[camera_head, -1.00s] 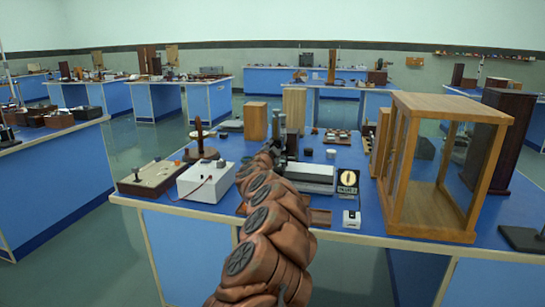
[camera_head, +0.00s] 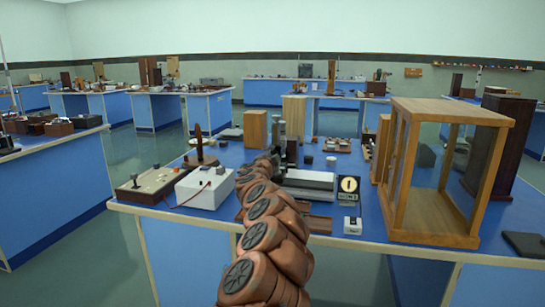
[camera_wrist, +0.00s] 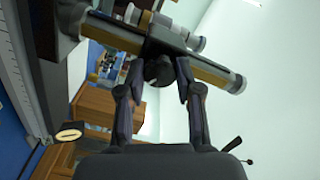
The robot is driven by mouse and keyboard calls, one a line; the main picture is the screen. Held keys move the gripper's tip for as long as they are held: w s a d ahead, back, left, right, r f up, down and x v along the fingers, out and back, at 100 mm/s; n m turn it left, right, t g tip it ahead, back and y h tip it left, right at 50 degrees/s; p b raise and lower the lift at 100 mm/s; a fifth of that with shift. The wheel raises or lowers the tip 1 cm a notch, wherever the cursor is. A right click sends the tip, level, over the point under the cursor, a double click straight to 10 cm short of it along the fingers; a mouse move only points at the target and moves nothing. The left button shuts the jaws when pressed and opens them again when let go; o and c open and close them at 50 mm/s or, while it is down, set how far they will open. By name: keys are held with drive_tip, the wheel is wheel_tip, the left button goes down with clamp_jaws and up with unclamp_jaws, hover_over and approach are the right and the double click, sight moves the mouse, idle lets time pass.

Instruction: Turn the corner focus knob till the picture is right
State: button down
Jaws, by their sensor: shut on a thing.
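In the wrist view, my gripper (camera_wrist: 158,88) has its two fingers closed about a small dark round knob (camera_wrist: 159,71). The knob sits at the side of an instrument with a brass tube (camera_wrist: 215,74) and a paler tube (camera_wrist: 182,36), which run diagonally. In the head view, my arm reaches over the blue bench and hides the gripper and the knob. A small dark display (camera_head: 347,188) stands right of the arm and shows a bright pale oval with a darker mark in it. Its finer detail is too small to read.
A wooden glass-sided case (camera_head: 435,170) stands right of the display. A white box (camera_head: 205,187) with a red lead is left of my arm, beside a flat panel box (camera_head: 150,184). Wooden blocks stand farther back.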

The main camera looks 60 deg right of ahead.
drive_tip(key=c, duration=0.8)
unclamp_jaws()
drive_tip(key=shift+o, duration=0.2)
drive_tip(key=shift+s+a, duration=0.1)
drive_tip(key=shift+s, duration=0.05)
drive_tip(key=v, duration=1.1)
drive_tip(key=shift+a, duration=0.4)
